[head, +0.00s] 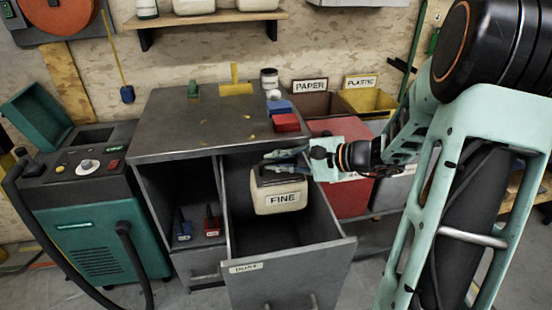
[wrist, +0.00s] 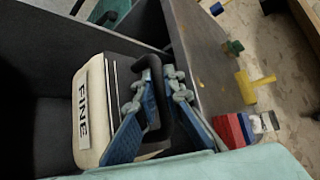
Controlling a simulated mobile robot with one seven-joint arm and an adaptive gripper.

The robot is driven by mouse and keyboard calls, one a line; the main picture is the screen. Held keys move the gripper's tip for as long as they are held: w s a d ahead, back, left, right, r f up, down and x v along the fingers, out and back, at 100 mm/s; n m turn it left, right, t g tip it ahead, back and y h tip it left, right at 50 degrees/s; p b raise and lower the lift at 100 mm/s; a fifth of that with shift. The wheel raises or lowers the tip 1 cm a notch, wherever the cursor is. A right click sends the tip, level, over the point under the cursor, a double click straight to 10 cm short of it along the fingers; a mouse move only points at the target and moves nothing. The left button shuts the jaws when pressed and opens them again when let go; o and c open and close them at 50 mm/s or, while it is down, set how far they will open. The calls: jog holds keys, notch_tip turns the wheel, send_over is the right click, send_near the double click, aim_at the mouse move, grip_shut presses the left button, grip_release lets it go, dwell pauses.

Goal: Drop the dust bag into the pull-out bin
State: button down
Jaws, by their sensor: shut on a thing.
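The dust bag (head: 281,200) is a cream block with a dark top, a black handle and a "FINE" label. In the wrist view the bag (wrist: 92,108) hangs from its black handle between the blue-padded fingers of my gripper (wrist: 160,88). My gripper (head: 279,163) is shut on the handle in the head view. The pull-out bin (head: 285,277) is a grey drawer labelled "DUST", pulled open below the cabinet top. The bag is within the bin's opening, apart from its front panel. How far it is above the bin floor is unclear.
The grey cabinet top (head: 185,125) lies close behind my gripper, with red and blue blocks (head: 285,122) near its right edge. A red bin (head: 342,188) stands right of the drawer. A teal machine (head: 95,235) with a black hose is at left.

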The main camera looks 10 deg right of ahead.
jog(key=shift+f+b, duration=0.6)
jog(key=shift+f, duration=0.85)
jog(key=c, duration=2)
grip_release()
jog(key=shift+o, duration=0.2)
jog(key=v, duration=1.2)
